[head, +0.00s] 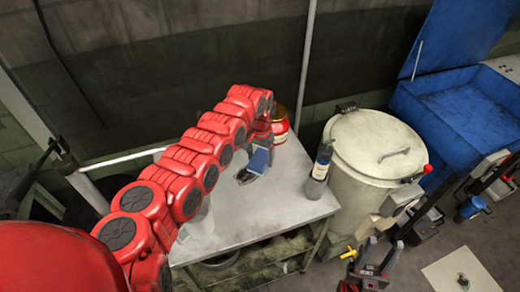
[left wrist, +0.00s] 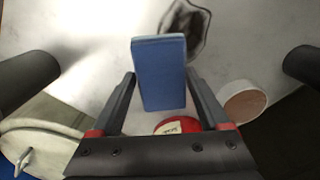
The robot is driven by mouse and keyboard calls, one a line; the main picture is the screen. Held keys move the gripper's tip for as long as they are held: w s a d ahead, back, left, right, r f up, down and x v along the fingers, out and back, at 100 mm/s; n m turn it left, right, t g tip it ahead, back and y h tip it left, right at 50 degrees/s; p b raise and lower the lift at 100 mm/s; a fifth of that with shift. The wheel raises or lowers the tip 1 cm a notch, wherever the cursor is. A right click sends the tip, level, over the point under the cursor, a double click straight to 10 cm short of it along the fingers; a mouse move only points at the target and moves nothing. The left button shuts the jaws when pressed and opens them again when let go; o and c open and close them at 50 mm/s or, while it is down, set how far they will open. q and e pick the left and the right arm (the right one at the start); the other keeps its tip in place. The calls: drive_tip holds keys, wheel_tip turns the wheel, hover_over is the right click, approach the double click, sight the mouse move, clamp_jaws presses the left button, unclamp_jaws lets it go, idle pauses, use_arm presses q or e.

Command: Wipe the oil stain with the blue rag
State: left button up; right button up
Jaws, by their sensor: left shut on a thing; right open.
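The blue rag (head: 260,160) is a flat, stiff-looking blue block. It also shows upright between the fingers in the left wrist view (left wrist: 160,75). My left gripper (head: 262,146) is shut on it, low over the grey table (head: 285,190). I cannot tell whether the rag touches the tabletop. A dark, irregular mark, apparently the oil stain (left wrist: 186,28), lies just beyond the rag in the left wrist view. In the head view a dark patch (head: 243,177) shows beside the rag. My right gripper (head: 383,246) is open and empty, low in front of the drum.
A red can (head: 280,125) stands at the table's back, close to my left gripper. A blue open bin (head: 455,110) is further right. The front middle tabletop is clear.

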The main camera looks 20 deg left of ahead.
sight(261, 159)
use_arm(q)
wheel_tip(261, 159, up, 2)
drive_tip(key=shift+w+d+r, duration=0.1)
drive_tip(key=shift+d+r, duration=0.05)
drive_tip(key=shift+r, duration=0.9)
drive_tip(key=shift+p, duration=0.3)
